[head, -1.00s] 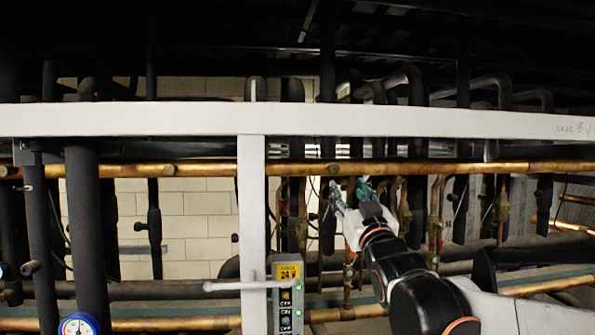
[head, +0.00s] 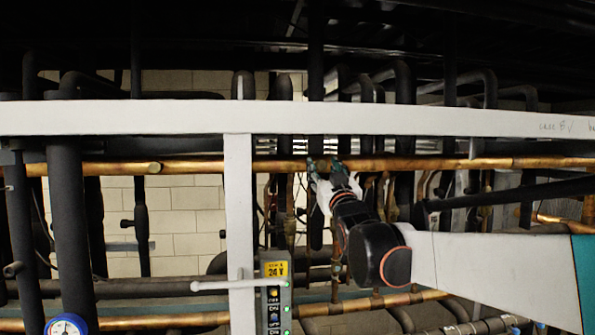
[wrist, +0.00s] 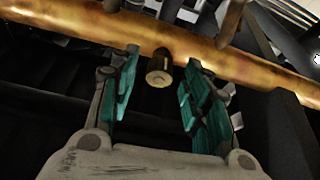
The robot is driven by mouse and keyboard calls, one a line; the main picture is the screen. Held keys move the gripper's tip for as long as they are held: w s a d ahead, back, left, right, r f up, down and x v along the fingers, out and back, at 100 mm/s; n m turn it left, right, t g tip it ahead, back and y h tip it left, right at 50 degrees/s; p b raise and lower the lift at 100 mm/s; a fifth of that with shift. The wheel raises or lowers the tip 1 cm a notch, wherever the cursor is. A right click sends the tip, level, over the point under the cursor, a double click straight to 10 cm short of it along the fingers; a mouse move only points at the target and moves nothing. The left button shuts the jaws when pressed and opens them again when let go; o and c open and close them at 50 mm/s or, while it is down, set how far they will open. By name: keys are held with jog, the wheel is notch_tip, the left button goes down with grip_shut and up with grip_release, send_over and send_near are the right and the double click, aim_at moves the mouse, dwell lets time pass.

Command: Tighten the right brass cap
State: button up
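A brass cap (wrist: 160,72) hangs on the underside of a copper pipe (wrist: 70,27) in the wrist view. My gripper (wrist: 157,95) is open, with its teal finger pads apart on either side of the line to the cap. The cap lies ahead of and between the fingertips, and the pads do not touch it. In the head view my gripper (head: 324,166) is up at the horizontal copper pipe (head: 215,167), right of the white post. The cap is too small or hidden to make out there.
A white horizontal beam (head: 400,119) runs just above the copper pipe. A white post (head: 239,215) and a 24 V switch box (head: 275,295) stand left of my arm. Dark insulated pipes (head: 316,215) hang close behind my gripper. A blue gauge (head: 67,326) is at bottom left.

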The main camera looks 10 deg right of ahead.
grip_shut()
jog(key=shift+m, duration=0.4)
